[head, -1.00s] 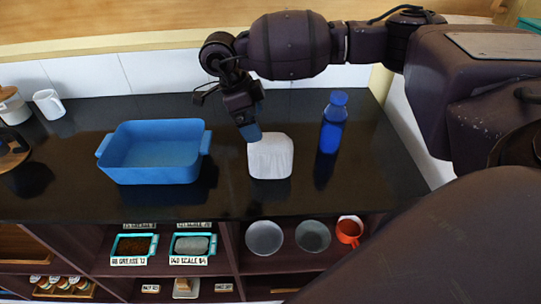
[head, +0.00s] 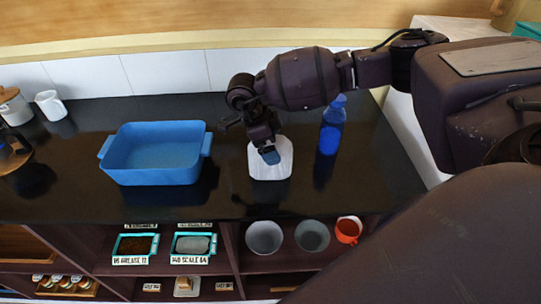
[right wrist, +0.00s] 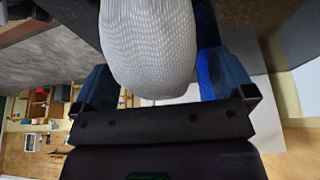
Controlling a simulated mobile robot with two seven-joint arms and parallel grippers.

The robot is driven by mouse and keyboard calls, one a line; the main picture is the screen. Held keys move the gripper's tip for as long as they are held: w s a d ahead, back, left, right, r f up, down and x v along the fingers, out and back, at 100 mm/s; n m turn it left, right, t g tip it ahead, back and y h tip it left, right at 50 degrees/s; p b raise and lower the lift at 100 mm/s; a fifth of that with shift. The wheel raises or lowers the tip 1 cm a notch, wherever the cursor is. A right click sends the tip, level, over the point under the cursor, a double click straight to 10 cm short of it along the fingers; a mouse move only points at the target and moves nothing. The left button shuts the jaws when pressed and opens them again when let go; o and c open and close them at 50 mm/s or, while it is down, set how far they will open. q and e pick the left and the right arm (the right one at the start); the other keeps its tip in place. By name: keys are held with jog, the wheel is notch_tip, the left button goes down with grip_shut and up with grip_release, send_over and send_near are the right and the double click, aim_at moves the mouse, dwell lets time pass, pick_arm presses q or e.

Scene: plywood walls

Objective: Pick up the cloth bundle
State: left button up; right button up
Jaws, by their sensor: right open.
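The white cloth bundle (head: 270,172) stands on the dark counter, right of the blue basin. My right gripper (head: 271,156) is over it in the head view, its fingertips at the bundle's upper part. In the right wrist view the bundle (right wrist: 150,45) lies between the two blue fingers of the gripper (right wrist: 155,85). The fingers are apart, with a gap visible at least on the left side. I cannot tell whether the right finger touches it. My left gripper is not in view.
A blue basin (head: 155,178) stands to the left and a blue bottle (head: 331,128) close to the right of the bundle. A white mug (head: 50,105) is at the far left. Shelves below the counter hold bowls (head: 264,237), a red mug (head: 348,230) and labelled trays (head: 134,246).

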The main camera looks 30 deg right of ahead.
jog(key=shift+s+d+f, duration=0.1)
jog(key=shift+s+f, duration=0.05)
jog(key=shift+f, duration=0.35)
jog(key=c, duration=1.1)
jog(key=shift+o, duration=0.2)
jog(key=shift+r, duration=0.15)
notch_tip(320, 180, up, 20)
jog(key=b, duration=0.1)
